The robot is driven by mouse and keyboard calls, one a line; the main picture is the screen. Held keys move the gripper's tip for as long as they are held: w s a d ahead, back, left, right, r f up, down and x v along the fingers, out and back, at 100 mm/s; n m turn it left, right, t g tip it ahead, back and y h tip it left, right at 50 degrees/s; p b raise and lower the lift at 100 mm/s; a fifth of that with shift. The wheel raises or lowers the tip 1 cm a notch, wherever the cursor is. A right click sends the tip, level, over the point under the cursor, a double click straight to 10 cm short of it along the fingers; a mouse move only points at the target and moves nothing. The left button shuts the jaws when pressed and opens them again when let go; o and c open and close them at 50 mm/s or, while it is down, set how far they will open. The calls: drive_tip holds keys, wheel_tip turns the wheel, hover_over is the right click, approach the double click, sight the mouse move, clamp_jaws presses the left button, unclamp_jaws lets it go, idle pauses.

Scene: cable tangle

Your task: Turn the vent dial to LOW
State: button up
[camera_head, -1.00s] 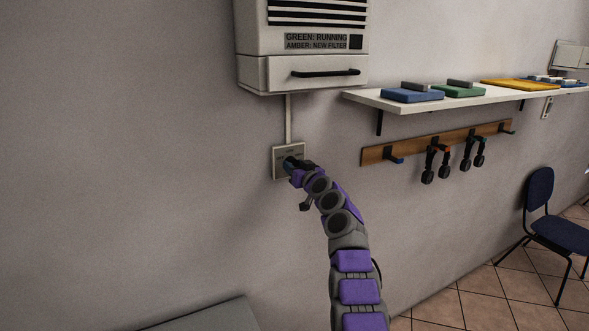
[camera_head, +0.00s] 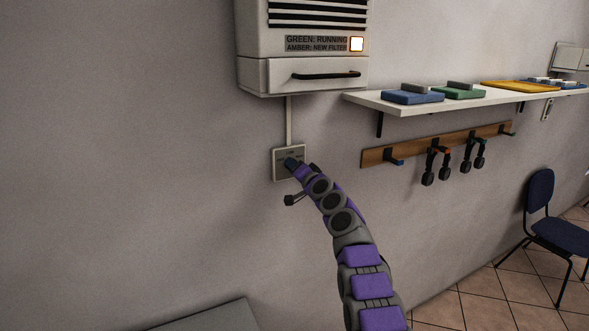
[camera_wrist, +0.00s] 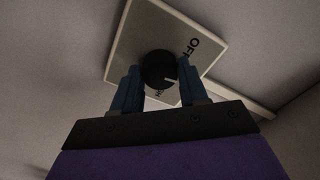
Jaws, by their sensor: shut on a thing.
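The vent dial is a round black knob (camera_wrist: 159,68) with a short pale mark, on a light square wall plate (camera_head: 277,171). In the wrist view the plate looks tilted, with OFF readable at upper right of the knob. Other lettering below the knob is partly covered and unreadable. The mark points to the lower right, not at OFF. My gripper (camera_head: 293,165) is at the plate. In the wrist view its blue fingers (camera_wrist: 158,80) are either side of the knob, shut on it. In the head view my gripper hides the knob.
To the right are a shelf (camera_head: 362,97), a hook rail with headphones (camera_head: 430,168) and a blue chair (camera_head: 541,189). The wall left of the plate is bare.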

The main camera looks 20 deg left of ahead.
drive_tip(key=shift+d+m, duration=0.1)
drive_tip(key=shift+m, duration=0.5)
drive_tip(key=shift+w+f+m, duration=0.1)
drive_tip(key=shift+m, duration=0.2)
drive_tip(key=o, duration=1)
drive_tip(key=shift+w, duration=0.15)
drive_tip(key=shift+o, duration=0.2)
